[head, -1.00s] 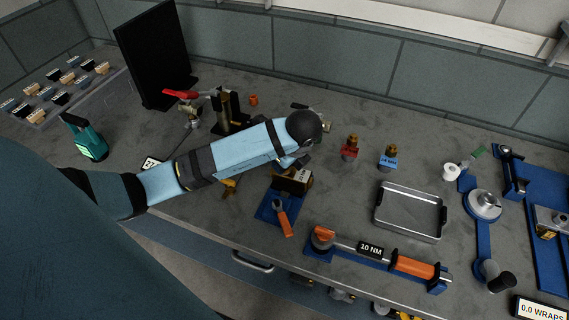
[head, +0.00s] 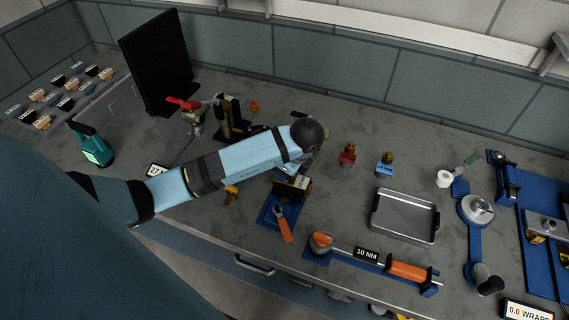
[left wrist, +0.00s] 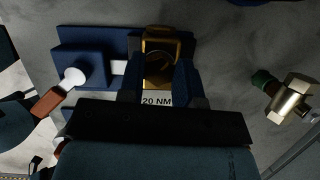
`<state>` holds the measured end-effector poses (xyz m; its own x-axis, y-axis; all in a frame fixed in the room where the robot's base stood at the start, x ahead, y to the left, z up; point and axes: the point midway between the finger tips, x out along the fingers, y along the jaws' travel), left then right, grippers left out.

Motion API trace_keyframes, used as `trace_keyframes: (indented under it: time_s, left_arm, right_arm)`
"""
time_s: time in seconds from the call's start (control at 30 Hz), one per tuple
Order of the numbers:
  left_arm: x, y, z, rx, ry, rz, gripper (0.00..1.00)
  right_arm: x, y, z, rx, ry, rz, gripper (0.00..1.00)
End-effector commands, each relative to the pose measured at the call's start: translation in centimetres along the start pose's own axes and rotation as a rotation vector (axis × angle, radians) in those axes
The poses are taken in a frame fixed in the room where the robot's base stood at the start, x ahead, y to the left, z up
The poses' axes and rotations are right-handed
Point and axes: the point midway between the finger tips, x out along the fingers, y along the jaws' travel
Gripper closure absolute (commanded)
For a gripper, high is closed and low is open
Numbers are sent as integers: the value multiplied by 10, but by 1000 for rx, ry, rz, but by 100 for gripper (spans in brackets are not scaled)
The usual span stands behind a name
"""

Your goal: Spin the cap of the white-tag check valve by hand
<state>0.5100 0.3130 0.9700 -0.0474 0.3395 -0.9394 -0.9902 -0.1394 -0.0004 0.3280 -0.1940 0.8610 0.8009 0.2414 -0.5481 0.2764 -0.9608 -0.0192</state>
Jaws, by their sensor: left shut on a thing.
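The white-tag check valve, its white tag (left wrist: 157,101) reading 20 NM, sits at a blue vise (left wrist: 75,45) in the left wrist view. Its gold cap (left wrist: 160,42) is between the fingers of my left gripper (left wrist: 160,82), which is shut on it. In the head view the blue vise (head: 268,213) with an orange handle (head: 285,228) stands at the bench's front middle. My left forearm and wrist hide most of the valve and the fingers there. My right gripper is not in view.
Red-tag (head: 347,153) and blue-tag (head: 385,163) valves stand right of my left wrist. A metal tray (head: 404,216) and a 10 NM torque wrench (head: 372,263) lie at the right front. A fitting with a green end (left wrist: 285,98) is right of the gripper.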

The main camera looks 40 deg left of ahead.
Motion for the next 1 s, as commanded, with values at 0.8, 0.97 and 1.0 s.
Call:
trace_keyframes:
  time_s: [0.8,0.97,1.0]
  left_arm:
    - [1,0,0,-125,0,47,38]
    - [0,0,0,-125,0,47,38]
    - [0,0,0,-125,0,47,38]
  right_arm:
    - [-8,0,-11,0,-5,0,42]
    - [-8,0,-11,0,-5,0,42]
    - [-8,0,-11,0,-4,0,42]
